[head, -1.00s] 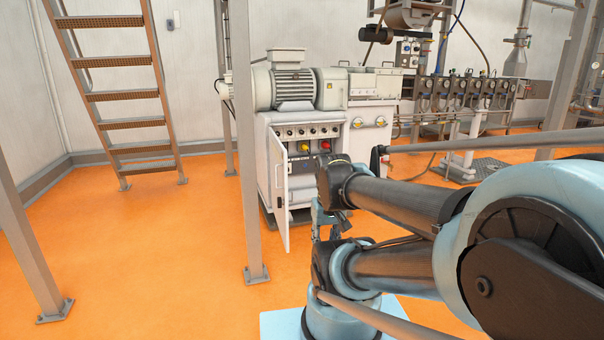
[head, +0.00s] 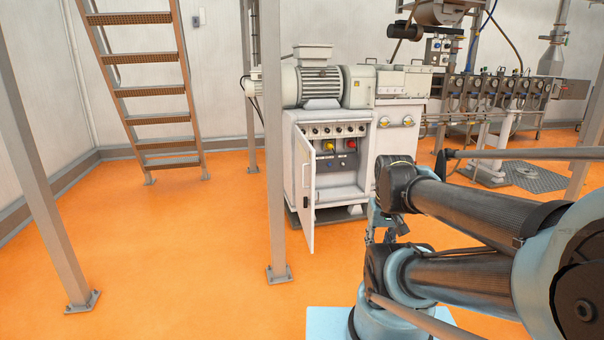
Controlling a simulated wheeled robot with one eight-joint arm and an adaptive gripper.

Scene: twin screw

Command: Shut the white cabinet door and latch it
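The white cabinet (head: 348,200) stands in the middle of the head view under a grey motor. Its white door (head: 306,192) is hinged at the left and stands open toward me, with a dark handle or latch near its free edge. Inside the opening, a panel with a yellow knob and a red knob (head: 351,144) shows. My arm comes in from the right. The gripper end (head: 381,222) is partly visible to the right of the open door and apart from it in the picture. My own arm links hide most of it, and its fingers cannot be made out.
A grey steel post (head: 274,150) stands just left of the door. Another post (head: 40,160) is farther left, with a brown-stepped ladder (head: 150,90) behind. The grey motor (head: 318,80) sits on the cabinet. The orange floor (head: 180,250) in front and left is clear.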

